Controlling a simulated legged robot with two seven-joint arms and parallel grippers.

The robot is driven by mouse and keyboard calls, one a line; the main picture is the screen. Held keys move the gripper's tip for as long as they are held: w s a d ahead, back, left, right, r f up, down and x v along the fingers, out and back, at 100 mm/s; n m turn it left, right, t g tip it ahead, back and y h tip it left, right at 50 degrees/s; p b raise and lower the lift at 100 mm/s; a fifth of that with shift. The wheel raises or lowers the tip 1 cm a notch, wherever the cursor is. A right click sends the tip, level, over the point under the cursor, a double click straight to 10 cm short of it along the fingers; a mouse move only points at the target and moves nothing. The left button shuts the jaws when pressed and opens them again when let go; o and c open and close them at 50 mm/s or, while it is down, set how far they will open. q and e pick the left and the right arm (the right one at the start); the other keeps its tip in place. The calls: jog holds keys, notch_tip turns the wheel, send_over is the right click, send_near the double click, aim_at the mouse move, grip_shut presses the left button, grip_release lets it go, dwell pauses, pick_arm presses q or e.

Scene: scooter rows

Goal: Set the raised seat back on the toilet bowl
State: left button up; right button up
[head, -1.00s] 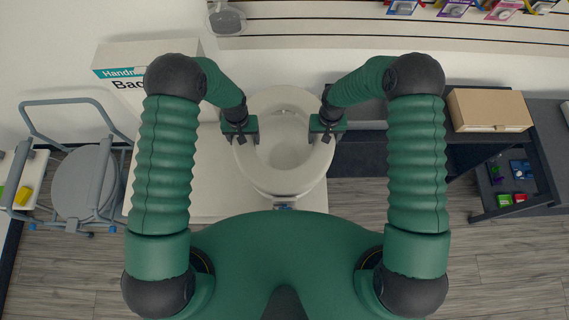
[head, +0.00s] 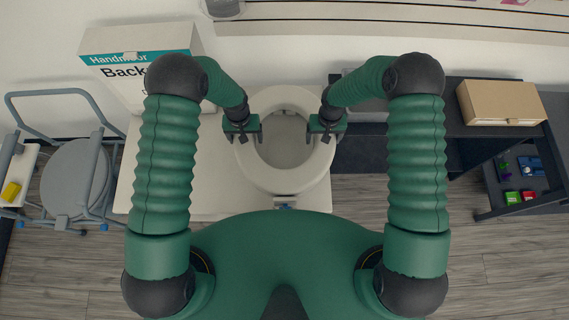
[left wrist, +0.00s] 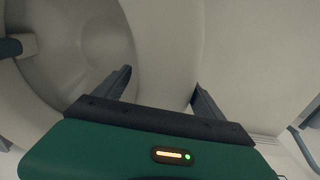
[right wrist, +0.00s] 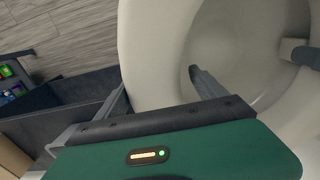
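The white raised seat (head: 285,182) is a ring over the toilet bowl (head: 285,150), whose inside shows through the opening. My left gripper (head: 242,136) is at the ring's left side. In the left wrist view its fingers lie on either side of the ring wall (left wrist: 165,60), one inside the opening and one outside. My right gripper (head: 327,135) is at the ring's right side and straddles the wall (right wrist: 152,50) the same way. Both look closed on it. The gap between ring and bowl is hidden from above.
A white box with a teal band (head: 140,65) stands at the back left, with a grey-blue framed chair (head: 75,175) farther left. A dark shelf unit (head: 465,145) on the right carries a brown box (head: 502,104). Grey wood floor is clear in front.

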pick_arm(q)
jog(key=shift+o, duration=0.9)
jog(key=shift+s+a+r, duration=0.1)
jog(key=shift+a, duration=0.05)
pick_arm(e)
jog(key=shift+o, duration=1)
jog(key=shift+r, duration=0.15)
pick_arm(q)
jog(key=shift+s, duration=0.1)
pick_arm(e)
jog(key=shift+s+d, duration=0.1)
pick_arm(q)
jog(key=shift+r, duration=0.15)
pick_arm(e)
jog(key=shift+d, duration=0.1)
pick_arm(q)
notch_tip(320, 180, up, 12)
jog(key=shift+f, duration=0.25)
pick_arm(e)
jog(key=shift+r, duration=0.1)
pick_arm(q)
jog(key=shift+r, duration=0.1)
pick_arm(e)
jog(key=shift+r, duration=0.2)
notch_tip(320, 180, up, 11)
jog(key=shift+r, duration=0.2)
